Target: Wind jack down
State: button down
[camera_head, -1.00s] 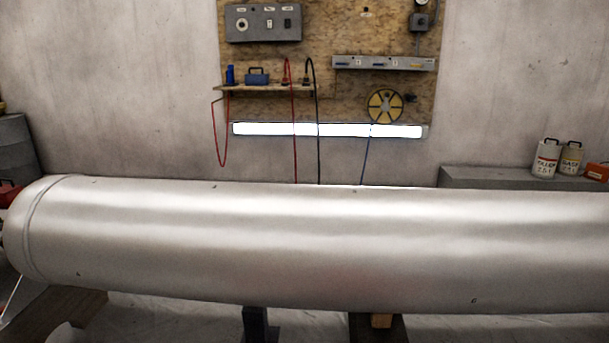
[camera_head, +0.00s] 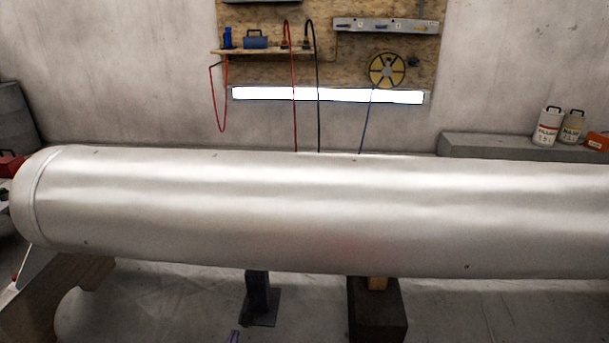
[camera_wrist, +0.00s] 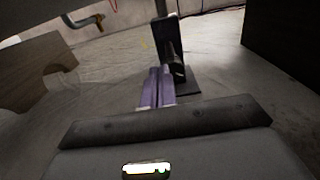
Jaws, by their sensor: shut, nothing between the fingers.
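A dark jack (camera_head: 258,298) stands on a flat base plate under the long silver cylinder (camera_head: 320,215). In the wrist view the jack (camera_wrist: 167,35) is upright straight ahead, with a small dark part low on its side that may be its crank; its shape is unclear. My gripper (camera_wrist: 159,70) shows as two purple fingers side by side, shut and empty. The fingertips are in front of the jack's lower part; I cannot tell whether they touch it. In the head view only a purple bit of my gripper (camera_head: 235,337) shows at the bottom edge.
A wooden cradle (camera_head: 55,290) stands under the cylinder's left end. A dark block with a wooden piece (camera_head: 378,315) stands right of the jack. In the wrist view a dark mass (camera_wrist: 282,50) fills the upper right. Sheeted floor lies open between.

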jog(key=shift+s, duration=0.25)
jog(key=m, duration=0.6)
send_near(247, 321)
jog(key=w+d, duration=0.2)
jog(key=shift+w+d+b, duration=0.15)
jog(key=shift+w+b, duration=0.05)
jog(key=shift+w, duration=1.25)
jog(key=shift+w+d+b, duration=0.15)
jog(key=shift+w+d, duration=0.05)
jog(key=shift+w, duration=1.3)
jog(key=shift+a+f, duration=0.1)
jog(key=shift+a, duration=0.05)
